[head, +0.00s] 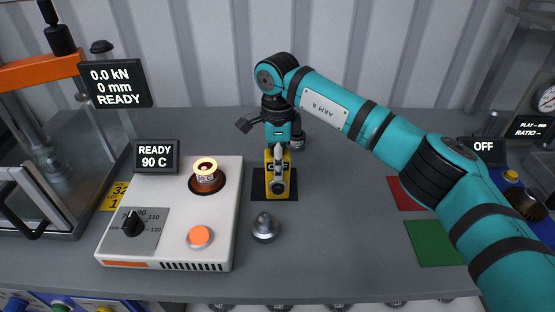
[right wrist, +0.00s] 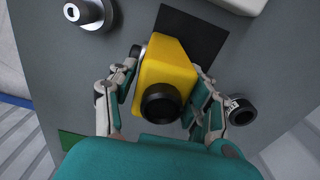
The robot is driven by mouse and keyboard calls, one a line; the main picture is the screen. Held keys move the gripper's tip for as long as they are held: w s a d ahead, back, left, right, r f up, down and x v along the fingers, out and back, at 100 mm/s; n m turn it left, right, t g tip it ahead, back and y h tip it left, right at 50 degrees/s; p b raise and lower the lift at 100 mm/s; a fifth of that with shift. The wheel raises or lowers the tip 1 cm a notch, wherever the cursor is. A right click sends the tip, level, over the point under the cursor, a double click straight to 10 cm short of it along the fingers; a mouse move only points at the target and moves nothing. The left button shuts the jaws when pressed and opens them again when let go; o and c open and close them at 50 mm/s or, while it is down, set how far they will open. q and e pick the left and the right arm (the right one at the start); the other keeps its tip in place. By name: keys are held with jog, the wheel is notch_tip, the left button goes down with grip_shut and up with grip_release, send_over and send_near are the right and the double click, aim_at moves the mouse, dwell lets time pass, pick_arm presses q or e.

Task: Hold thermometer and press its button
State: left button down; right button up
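The thermometer, a yellow device with a black round lens, stands on a black square pad (head: 260,190) in the head view; its yellow body (head: 270,204) is partly covered by my gripper. In the right wrist view the thermometer (right wrist: 168,62) sits between the two fingers of my right gripper (right wrist: 167,72), with a small silver round part at its upper left side. The fingers lie close along both sides; I cannot tell whether they press on it. My right gripper (head: 279,160) comes down on it from above in the head view. My left gripper is not in view.
A white heater unit (head: 170,220) with a glowing ring, dial and orange button stands left of the thermometer. A metal knob-like piece (head: 265,227) stands in front and a dark ring-shaped piece (right wrist: 240,111) close by. Green (head: 432,243) and red mats lie right.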

jog(key=o, duration=0.3)
jog(key=shift+o, duration=0.2)
jog(key=shift+r, duration=0.1)
